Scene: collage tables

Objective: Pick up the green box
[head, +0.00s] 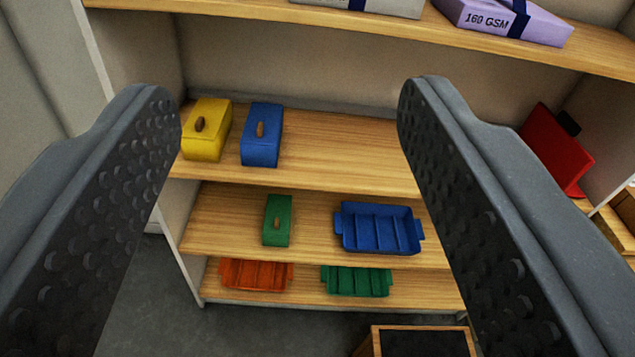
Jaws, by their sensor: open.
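The green box (283,213) is a narrow green block with a small brown knob. It sits on the middle one of the shelves seen below, left of a blue divided tray. My gripper (285,105) is open, with its two dark dimpled fingers at the left and right sides of the view. Nothing is between the fingers close up. The green box shows in the gap between them, farther away and lower in the picture. It appears untouched.
A yellow box (212,140) and a blue box (262,145) stand on the shelf above. The blue tray (377,243) is beside the green box. Orange (256,274) and green (357,282) trays lie on the lowest shelf. A red object (555,150) is at right. Shelf boards overhang each level.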

